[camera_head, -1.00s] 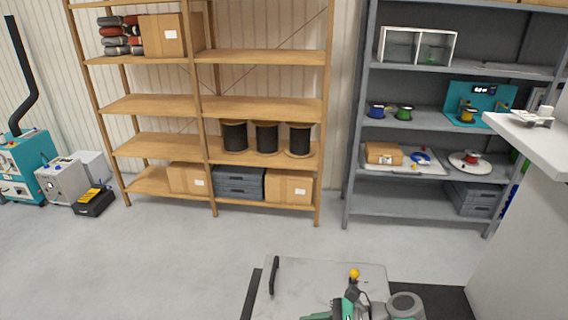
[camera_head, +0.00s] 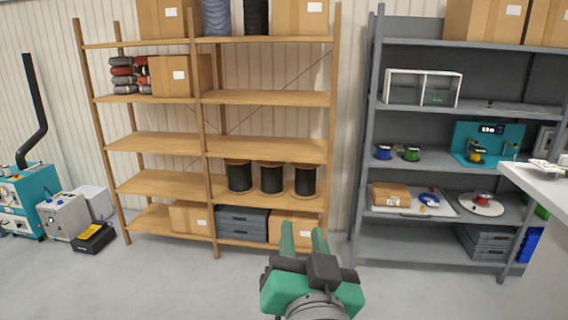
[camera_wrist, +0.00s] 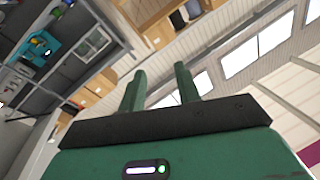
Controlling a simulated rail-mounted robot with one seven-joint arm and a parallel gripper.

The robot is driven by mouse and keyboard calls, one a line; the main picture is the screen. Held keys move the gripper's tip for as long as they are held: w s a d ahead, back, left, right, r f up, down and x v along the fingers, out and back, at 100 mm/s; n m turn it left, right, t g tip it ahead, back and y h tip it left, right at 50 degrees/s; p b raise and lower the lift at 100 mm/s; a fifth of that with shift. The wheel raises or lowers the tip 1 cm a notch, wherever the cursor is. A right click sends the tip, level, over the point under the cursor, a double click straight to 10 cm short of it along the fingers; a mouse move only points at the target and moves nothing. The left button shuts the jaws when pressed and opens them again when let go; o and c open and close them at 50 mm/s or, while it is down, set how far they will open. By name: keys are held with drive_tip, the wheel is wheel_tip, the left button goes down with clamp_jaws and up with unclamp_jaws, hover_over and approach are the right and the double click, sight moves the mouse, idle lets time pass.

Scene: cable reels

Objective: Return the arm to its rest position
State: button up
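My gripper (camera_head: 304,238) is green and black and shows at the lower middle of the head view, raised in front of the wooden shelf. Its two green fingers point up and away from the head camera. In the wrist view the two fingers (camera_wrist: 160,88) stand apart with a clear gap and nothing between them. The gripper is open and empty. It touches nothing that I can see.
A wooden shelf (camera_head: 265,98) with black cable reels (camera_head: 271,178) and boxes stands behind. A grey shelf (camera_head: 420,238) with small coloured reels stands at the right. A white counter (camera_head: 535,184) is at the right edge.

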drive_tip(key=s+a+r+n+t+h, duration=0.1)
drive_tip(key=s+r+n+t, duration=0.15)
drive_tip(key=s+r, duration=0.45)
drive_tip(key=s+a+r+n+t, duration=0.1)
drive_tip(key=s+a+r+t, duration=0.2)
drive_tip(key=s, duration=0.6)
wheel_tip(320, 180, up, 25)
drive_tip(key=d+p, duration=0.1)
drive_tip(key=p, duration=2.2)
